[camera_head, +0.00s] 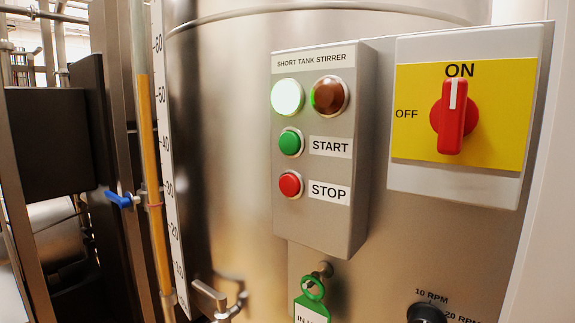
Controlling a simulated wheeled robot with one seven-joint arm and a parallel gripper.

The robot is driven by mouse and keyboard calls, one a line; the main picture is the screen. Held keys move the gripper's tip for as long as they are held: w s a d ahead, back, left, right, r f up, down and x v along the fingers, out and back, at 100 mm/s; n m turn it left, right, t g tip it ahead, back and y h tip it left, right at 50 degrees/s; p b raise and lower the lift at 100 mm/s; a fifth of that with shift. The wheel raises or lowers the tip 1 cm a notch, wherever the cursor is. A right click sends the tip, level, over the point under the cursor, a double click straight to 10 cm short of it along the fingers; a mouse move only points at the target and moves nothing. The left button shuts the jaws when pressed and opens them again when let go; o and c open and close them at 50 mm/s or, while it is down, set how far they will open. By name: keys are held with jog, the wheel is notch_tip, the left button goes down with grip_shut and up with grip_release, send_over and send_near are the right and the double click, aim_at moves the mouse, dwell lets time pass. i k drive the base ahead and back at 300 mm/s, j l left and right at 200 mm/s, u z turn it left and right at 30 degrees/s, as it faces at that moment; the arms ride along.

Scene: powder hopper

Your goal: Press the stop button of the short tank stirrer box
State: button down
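The short tank stirrer box (315,226) is a grey box in front of the steel tank, labelled SHORT TANK STIRRER. Its red stop button (290,184) sits at the lower left of the box face, beside the STOP label (329,191). The green start button (290,142) is just above it, beside the START label. At the top of the box, the left lamp (287,97) glows pale green-white and the right lamp (329,96) is dark brown-red. My gripper is not in view, and nothing covers the box face.
A red rotary switch (454,116) on a yellow plate points to ON, right of the box. Below are a key with a green tag (311,288) and a speed knob (426,314). At left are a sight tube (152,170) and blue valve handle (119,199).

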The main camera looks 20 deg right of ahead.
aim_at(289, 184)
jog(key=i+j+z, duration=0.65)
jog(key=i+l, duration=0.05)
jog(key=i, duration=0.05)
